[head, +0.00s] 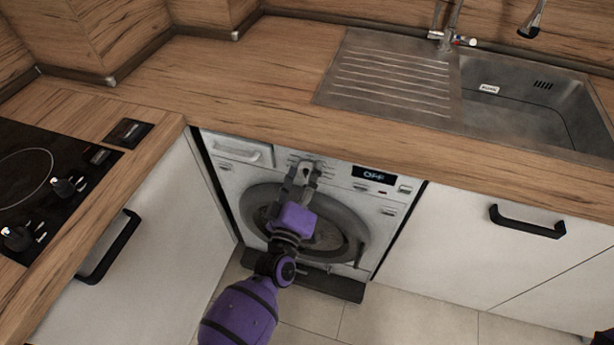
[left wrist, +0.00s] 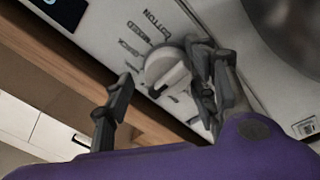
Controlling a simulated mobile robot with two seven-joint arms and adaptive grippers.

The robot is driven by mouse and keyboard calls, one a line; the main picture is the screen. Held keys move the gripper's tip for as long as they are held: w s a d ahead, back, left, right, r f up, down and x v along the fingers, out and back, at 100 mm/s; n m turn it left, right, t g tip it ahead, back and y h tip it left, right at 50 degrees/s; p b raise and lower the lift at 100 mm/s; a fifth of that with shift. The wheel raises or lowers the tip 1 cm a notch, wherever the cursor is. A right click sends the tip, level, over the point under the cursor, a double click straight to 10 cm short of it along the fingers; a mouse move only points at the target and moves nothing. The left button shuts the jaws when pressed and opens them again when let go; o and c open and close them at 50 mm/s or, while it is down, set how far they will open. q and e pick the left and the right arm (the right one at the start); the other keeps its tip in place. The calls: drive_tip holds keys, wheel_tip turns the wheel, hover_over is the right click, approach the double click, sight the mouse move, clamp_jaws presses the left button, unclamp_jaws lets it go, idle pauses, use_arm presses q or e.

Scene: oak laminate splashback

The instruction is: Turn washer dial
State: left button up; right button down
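The white washer (head: 382,208) stands under the wooden counter, and its display reads OFF. Its round white dial (left wrist: 166,70) shows in the left wrist view, with printed programme names such as COTTON around it. My left gripper (left wrist: 160,68) is open, with one finger on each side of the dial. A gap shows between the left finger and the dial; the right finger is close to the dial's edge, and I cannot tell if it touches. In the head view my left gripper (head: 305,170) is at the washer's top panel and mostly covers the dial.
The counter edge runs just above the washer panel. A detergent drawer (head: 240,150) is left of the dial and the round door (head: 348,225) is below. A sink (head: 530,105) is at the right, a hob (head: 40,180) at the left. Cabinets with black handles flank the washer.

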use_arm(q)
drive_tip(key=shift+f, duration=0.15)
drive_tip(key=shift+s+a+f, duration=0.1)
drive_tip(key=shift+s+a, duration=0.05)
drive_tip(key=shift+s, duration=0.05)
drive_tip(key=r+v, duration=0.1)
drive_tip(key=v, duration=1)
drive_tip(key=shift+s+f, duration=0.3)
